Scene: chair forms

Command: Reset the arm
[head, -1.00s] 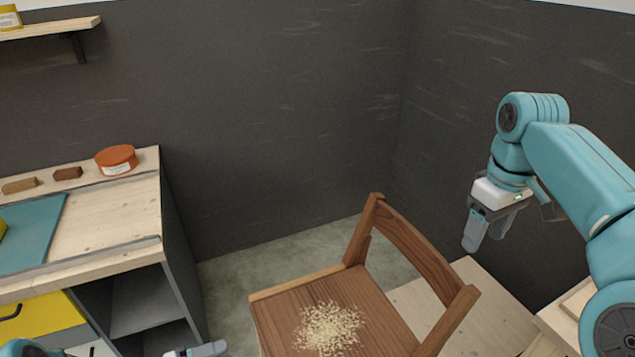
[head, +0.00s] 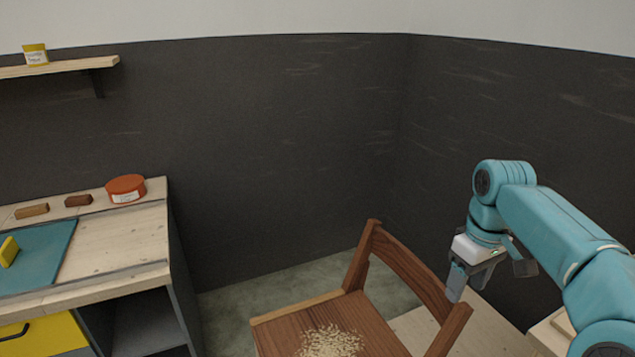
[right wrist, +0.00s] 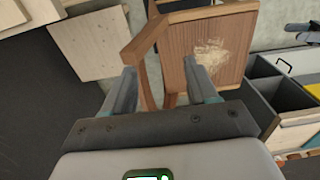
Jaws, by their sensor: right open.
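My right gripper (head: 467,280) hangs from the teal right arm, in front of the wooden chair's (head: 405,270) backrest in the head view. It is open and empty. In the right wrist view its two fingers (right wrist: 160,85) stand apart, with part of the chair (right wrist: 172,60) showing between and beyond them. I cannot tell whether it touches the chair. A pile of pale shavings (head: 330,342) lies on the chair seat. My left gripper is out of the head view; a small grey part at the right edge of the right wrist view (right wrist: 288,38) looks like it, jaws unclear.
A workbench (head: 110,245) at left holds a round red tin (head: 126,188), two small blocks, a teal mat (head: 35,255) and a yellow piece (head: 8,251). A wall shelf (head: 60,68) is above. Pale boards lie behind the chair at right. Floor beyond the chair is clear.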

